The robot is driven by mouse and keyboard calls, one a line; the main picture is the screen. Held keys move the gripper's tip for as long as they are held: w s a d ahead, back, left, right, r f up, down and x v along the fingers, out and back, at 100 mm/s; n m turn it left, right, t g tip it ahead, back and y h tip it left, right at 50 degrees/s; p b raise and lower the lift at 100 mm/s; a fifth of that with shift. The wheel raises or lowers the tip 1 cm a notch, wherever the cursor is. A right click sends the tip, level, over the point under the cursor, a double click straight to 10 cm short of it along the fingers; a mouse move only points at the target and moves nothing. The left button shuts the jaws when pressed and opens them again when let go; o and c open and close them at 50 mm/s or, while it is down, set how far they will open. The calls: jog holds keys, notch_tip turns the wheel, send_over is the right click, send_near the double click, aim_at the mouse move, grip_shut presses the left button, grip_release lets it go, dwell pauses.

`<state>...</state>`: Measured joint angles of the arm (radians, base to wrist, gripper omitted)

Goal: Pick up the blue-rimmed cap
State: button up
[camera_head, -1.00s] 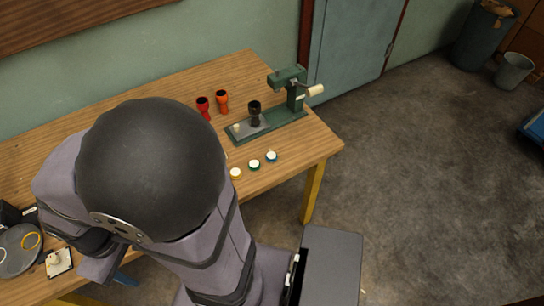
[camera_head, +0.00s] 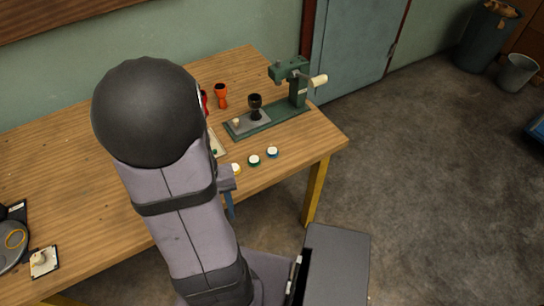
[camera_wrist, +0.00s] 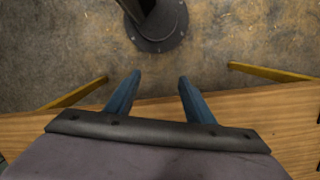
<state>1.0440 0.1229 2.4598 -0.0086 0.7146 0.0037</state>
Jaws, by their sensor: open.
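The blue-rimmed cap (camera_head: 272,152) lies on the wooden table near its front right edge, with a pale top. It is the rightmost of a row with the green-rimmed cap (camera_head: 254,160) and the yellow-rimmed cap (camera_head: 235,169). A blue finger of my gripper (camera_head: 230,204) shows just off the table's front edge, to the left of and nearer than the caps; my arm hides the rest. In the wrist view my gripper (camera_wrist: 159,76) is open, with its two blue fingers apart and nothing between them. No cap shows in that view.
A green press (camera_head: 292,78) stands behind the caps, with a dark goblet drum (camera_head: 255,104) on its base. An orange drum (camera_head: 221,94) stands left of it, and a red drum (camera_head: 205,102) is partly hidden by my arm. The table (camera_head: 305,150) right of the caps is clear.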

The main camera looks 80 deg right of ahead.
jog(key=s+d+f+m+h+b, duration=0.1)
jog(key=s+d+f+m, duration=0.1)
jog(key=s+d, duration=0.3)
jog(key=s+d+f+m+b, duration=0.1)
jog(key=s+d+f+m, duration=0.25)
jog(key=d, duration=0.35)
jog(key=t+h, duration=0.1)
jog(key=h, duration=0.4)
send_near(272, 151)
jog(key=shift+p+x, duration=0.7)
jog(key=shift+x, duration=3.25)
jog(key=c, duration=1)
